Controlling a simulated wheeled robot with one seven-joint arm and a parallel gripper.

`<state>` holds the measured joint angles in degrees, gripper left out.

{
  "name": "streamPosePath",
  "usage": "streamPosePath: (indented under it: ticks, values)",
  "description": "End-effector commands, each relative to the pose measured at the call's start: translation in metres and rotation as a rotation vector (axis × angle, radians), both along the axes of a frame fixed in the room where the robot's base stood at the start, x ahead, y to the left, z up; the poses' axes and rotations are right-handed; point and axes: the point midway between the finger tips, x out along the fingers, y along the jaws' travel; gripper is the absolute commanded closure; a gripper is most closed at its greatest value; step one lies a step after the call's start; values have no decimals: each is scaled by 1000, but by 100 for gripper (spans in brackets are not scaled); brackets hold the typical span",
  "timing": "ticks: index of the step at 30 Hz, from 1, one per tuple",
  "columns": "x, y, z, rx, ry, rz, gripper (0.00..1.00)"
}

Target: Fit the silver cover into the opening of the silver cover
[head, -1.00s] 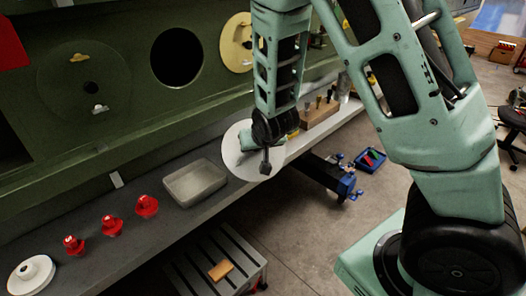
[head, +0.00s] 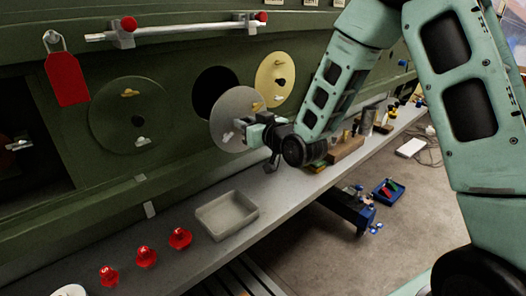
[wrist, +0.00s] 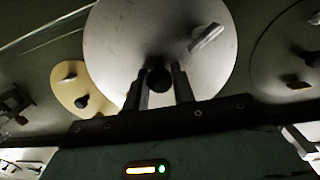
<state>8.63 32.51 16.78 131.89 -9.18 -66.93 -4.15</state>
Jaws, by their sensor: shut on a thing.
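The silver cover (head: 228,108) is a round grey disc with a central knob and a small latch. My gripper (head: 248,128) is shut on its knob and holds it roughly upright in front of the green panel. In the wrist view the cover (wrist: 125,35) fills the top middle, beyond my gripper's fingers (wrist: 160,85). The opening (head: 207,84) is a dark round hole in the panel. The cover overlaps its lower right part in the head view. Whether they touch cannot be told. The opening is hidden in the wrist view.
A yellow cover (head: 268,72) sits on the panel right of the opening, a green cover (head: 118,112) to its left. The bench below holds a grey tray (head: 236,232), several red knobbed pieces (head: 146,257) and a wooden block (head: 346,149). A red tag (head: 67,80) hangs upper left.

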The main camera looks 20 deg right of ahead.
Motion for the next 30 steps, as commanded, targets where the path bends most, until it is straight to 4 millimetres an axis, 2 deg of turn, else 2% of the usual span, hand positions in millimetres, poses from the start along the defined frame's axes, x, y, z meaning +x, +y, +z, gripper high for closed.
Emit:
streamPosePath:
  ticks: [1,3,8,25,30]
  values:
    - [-2,2,18,8,-29,10,99]
    - [-6,7,34,15,-55,27,99]
    - [-11,13,55,26,-86,48,99]
    - [-14,14,56,30,-93,51,99]
    - [1,19,57,31,-92,52,99]
